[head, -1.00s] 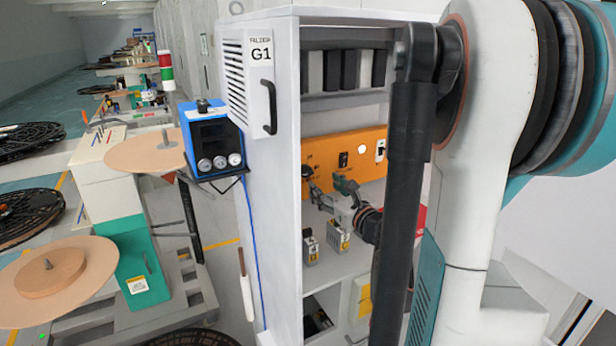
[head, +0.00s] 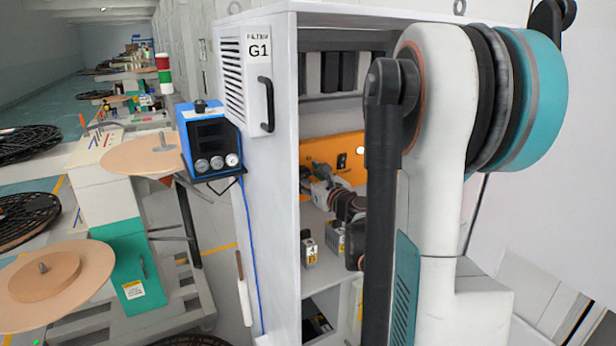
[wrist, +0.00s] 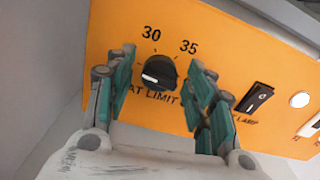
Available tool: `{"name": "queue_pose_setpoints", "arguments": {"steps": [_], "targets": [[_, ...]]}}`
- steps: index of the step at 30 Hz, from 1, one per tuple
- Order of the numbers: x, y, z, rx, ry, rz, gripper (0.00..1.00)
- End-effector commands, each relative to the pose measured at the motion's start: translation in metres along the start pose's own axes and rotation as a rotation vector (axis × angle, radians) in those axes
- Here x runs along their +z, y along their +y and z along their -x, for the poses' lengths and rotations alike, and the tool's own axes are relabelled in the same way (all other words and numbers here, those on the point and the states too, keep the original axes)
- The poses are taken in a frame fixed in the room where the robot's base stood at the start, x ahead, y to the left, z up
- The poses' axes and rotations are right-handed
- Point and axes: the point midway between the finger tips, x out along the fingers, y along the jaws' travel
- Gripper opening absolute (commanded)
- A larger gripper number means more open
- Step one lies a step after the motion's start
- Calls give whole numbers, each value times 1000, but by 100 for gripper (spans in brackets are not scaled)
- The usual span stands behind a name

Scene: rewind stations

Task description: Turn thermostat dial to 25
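The thermostat dial (wrist: 158,72) is a round black knob on an orange panel (wrist: 225,50) in the wrist view. A white mark on it points to the lower left. The numbers 30 and 35 are printed above it; no 25 is visible. The lettering below is partly hidden by my fingers and ends in "AT LIMIT". My gripper (wrist: 161,58) is open, with one teal finger on each side of the dial and a gap on both sides. In the head view my gripper (head: 316,182) is inside the cabinet, before the orange panel (head: 346,148); the dial is hidden there.
Right of the dial sit a black rocker switch (wrist: 256,98) and a white round lamp (wrist: 299,100). The cabinet's side wall (head: 276,190) stands close left of my arm. Small boxes with yellow labels (head: 309,250) stand on the shelf below my arm.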

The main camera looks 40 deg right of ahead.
Motion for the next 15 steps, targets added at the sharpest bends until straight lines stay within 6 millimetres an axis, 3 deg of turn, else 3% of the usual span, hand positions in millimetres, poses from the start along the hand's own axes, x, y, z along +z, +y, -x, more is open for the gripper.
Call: {"name": "queue_pose_setpoints", "arguments": {"steps": [1, 4, 15], "targets": [[0, 0, 0, 0, 0, 0, 32], [0, 0, 0, 0, 0, 0, 9], [0, 0, 0, 0, 0, 111, 9]]}}
